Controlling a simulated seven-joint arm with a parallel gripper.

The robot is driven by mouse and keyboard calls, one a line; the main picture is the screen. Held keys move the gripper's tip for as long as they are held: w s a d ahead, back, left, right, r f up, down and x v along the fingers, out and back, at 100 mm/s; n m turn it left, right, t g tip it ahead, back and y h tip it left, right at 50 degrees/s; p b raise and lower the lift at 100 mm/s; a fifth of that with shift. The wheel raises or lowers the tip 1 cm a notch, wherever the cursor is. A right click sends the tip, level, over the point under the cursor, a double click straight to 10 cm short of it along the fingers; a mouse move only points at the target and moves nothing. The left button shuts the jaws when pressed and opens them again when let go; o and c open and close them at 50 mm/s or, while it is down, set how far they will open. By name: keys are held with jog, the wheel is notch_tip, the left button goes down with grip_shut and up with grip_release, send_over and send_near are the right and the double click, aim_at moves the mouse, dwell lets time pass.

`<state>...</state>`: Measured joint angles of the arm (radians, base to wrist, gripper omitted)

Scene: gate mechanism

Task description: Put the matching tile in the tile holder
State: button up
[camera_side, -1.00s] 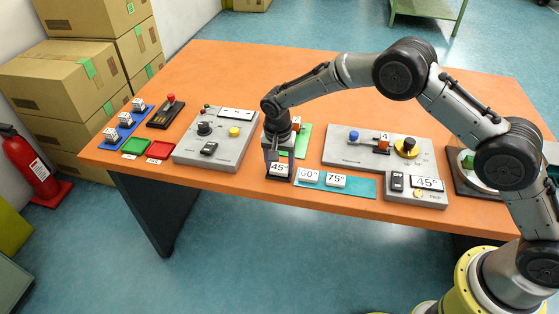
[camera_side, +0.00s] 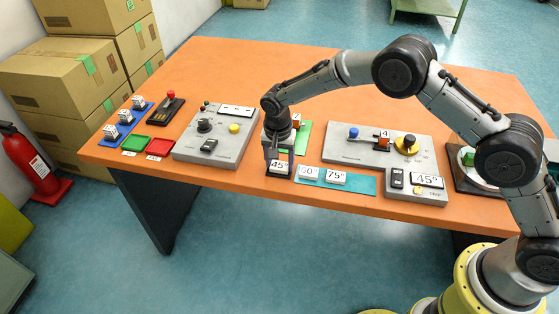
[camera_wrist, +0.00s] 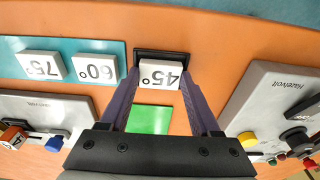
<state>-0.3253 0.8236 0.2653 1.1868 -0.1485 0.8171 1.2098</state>
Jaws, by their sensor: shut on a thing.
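My gripper (camera_wrist: 160,92) is shut on the white 45° tile (camera_wrist: 160,74), with one finger at each side of it. In the side view, my gripper (camera_side: 279,160) points down at the table's front edge, and the 45° tile (camera_side: 279,165) faces the camera. The black tile holder (camera_wrist: 162,54) shows just beyond the tile in the wrist view; the tile is at or over it, and I cannot tell whether it is seated. The 60° tile (camera_wrist: 95,68) and 75° tile (camera_wrist: 40,64) lie on the teal mat (camera_wrist: 80,46). A display (camera_side: 427,182) reads 45°.
A green mat (camera_wrist: 149,119) lies close to my gripper, partly hidden by it in the side view. A grey control panel (camera_side: 216,135) stands to the left, another (camera_side: 340,143) to the right. Red and green trays (camera_side: 158,148) sit farther left. The table's back half is clear.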

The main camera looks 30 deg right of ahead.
jog(key=shift+f, duration=0.1)
jog(key=o, duration=1.4)
jog(key=shift+s+d, duration=0.1)
